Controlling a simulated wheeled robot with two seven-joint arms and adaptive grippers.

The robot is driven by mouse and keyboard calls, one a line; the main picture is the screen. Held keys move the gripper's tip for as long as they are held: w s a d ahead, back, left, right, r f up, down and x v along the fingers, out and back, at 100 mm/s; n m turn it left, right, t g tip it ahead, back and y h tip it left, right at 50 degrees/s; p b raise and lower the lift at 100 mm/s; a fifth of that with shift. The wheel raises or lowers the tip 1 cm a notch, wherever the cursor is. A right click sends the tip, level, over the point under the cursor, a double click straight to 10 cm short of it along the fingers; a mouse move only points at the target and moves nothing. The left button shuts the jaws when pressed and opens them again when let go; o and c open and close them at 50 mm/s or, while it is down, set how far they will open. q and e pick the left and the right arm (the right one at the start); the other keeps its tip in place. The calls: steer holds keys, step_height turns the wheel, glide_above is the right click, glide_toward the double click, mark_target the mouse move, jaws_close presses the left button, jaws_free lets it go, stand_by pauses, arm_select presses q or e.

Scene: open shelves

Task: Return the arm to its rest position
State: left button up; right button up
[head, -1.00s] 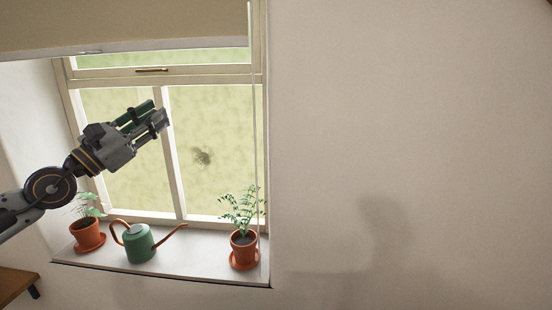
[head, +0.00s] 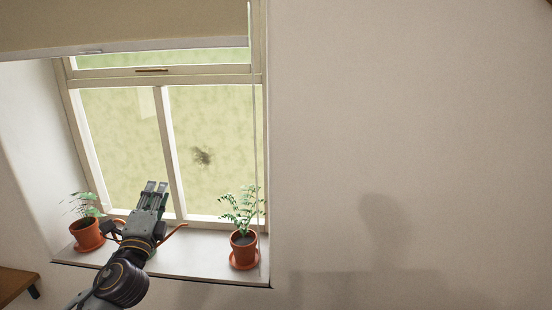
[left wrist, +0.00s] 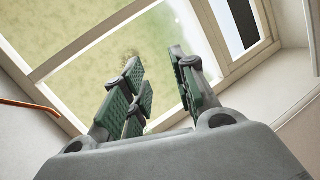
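My left arm comes in from the lower left in the head view. Its left gripper (head: 155,184) points up toward the window, above the sill. The left wrist view shows the left gripper's green-padded fingers (left wrist: 160,80) apart, with nothing between them. The gripper is open and empty. The arm hides most of the watering can, so only its copper handle and spout (head: 175,233) show beside the gripper. A thin copper part (left wrist: 28,105) shows at the left of the left wrist view. My right gripper is not in view.
Terracotta pots with plants stand on the sill, one at the left (head: 87,236) and one at the right (head: 243,249). A blind (head: 120,25) covers the window top. A wooden surface (head: 16,283) juts in at lower left. Bare wall (head: 410,120) fills the right.

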arm_select(q)
steer(key=s+f+n+g+y, duration=0.1)
steer(key=s+f+n+g, duration=0.25)
steer(key=f, duration=0.45)
steer(key=s+f+n+g, duration=0.3)
steer(key=f+n, duration=0.1)
steer(key=f, duration=0.4)
steer(key=s+f+n+g+y, duration=0.1)
steer(key=s+f+n+g, duration=0.25)
steer(key=f, duration=0.45)
steer(key=s+d+f+n+g+h, duration=0.25)
steer(key=s+d+f+g, duration=0.2)
steer(key=s+f, duration=0.35)
steer(key=s+d+f+n+g+h, duration=0.2)
steer(key=s+d+f+n+g, duration=0.25)
steer(key=s+f, duration=0.4)
steer(key=s+f+m+b, duration=0.1)
steer(key=s+f, duration=0.1)
steer(key=f, duration=1.4)
steer(key=s+f, duration=0.2)
steer(key=f, duration=1.5)
steer(key=s+a+f, duration=0.2)
steer(key=s+f, duration=0.8)
steer(key=s, duration=0.1)
steer(key=s+a+f+g+b, duration=0.1)
steer(key=s+a+f, duration=0.1)
steer(key=s+f, duration=0.8)
steer(key=shift+s+f+g, duration=0.25)
steer(key=shift+s+g, duration=0.05)
steer(key=shift+s, duration=0.35)
